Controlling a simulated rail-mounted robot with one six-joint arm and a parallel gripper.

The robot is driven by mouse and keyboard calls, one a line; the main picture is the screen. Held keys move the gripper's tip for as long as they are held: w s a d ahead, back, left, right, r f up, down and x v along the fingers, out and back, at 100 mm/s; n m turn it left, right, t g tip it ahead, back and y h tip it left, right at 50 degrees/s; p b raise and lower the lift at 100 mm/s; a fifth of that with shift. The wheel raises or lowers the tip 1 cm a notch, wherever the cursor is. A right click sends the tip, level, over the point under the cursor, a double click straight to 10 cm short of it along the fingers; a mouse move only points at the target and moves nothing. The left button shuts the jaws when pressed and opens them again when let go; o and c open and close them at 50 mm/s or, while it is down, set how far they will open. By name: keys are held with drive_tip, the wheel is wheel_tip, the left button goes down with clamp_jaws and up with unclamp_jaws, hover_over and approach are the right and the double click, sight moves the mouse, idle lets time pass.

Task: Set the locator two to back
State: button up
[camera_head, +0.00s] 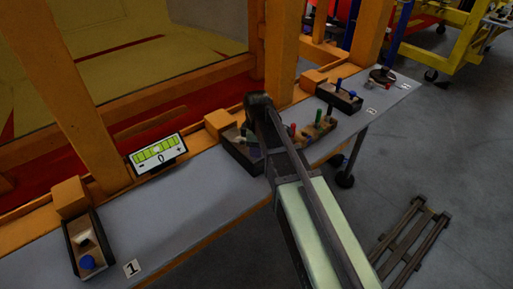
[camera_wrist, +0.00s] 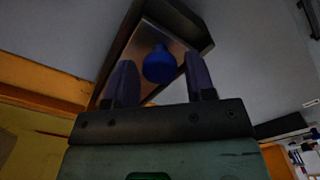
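In the wrist view, my gripper (camera_wrist: 159,68) has its two fingers apart, one on each side of a round blue knob (camera_wrist: 160,62). The knob stands in a dark-walled open box (camera_wrist: 181,20) with a brownish floor. I cannot tell whether either finger touches the knob. In the head view, my arm comes from the lower right over the bench, and my gripper's fingers are hidden. A small dark box (camera_head: 340,97) with a blue knob stands to the right of the arm, near a small label (camera_head: 371,111) too small to read. I cannot tell which box the wrist view shows.
A box with a blue knob (camera_head: 88,262) stands at left by a card marked 1 (camera_head: 131,268). Orange posts (camera_head: 75,90) rise behind.

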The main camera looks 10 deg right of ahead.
clamp_jaws()
drive_tip(key=s, duration=0.1)
drive_tip(key=s+d, duration=0.1)
drive_tip(key=s, duration=0.1)
drive_tip(key=s+d, duration=0.1)
drive_tip(key=shift+s, duration=0.3)
drive_tip(key=shift+o, duration=1.2)
unclamp_jaws()
drive_tip(key=shift+d, duration=0.1)
wheel_tip(320, 180, up, 11)
drive_tip(key=p, duration=1)
drive_tip(key=shift+f+p, duration=0.15)
drive_tip(key=shift+p, duration=0.2)
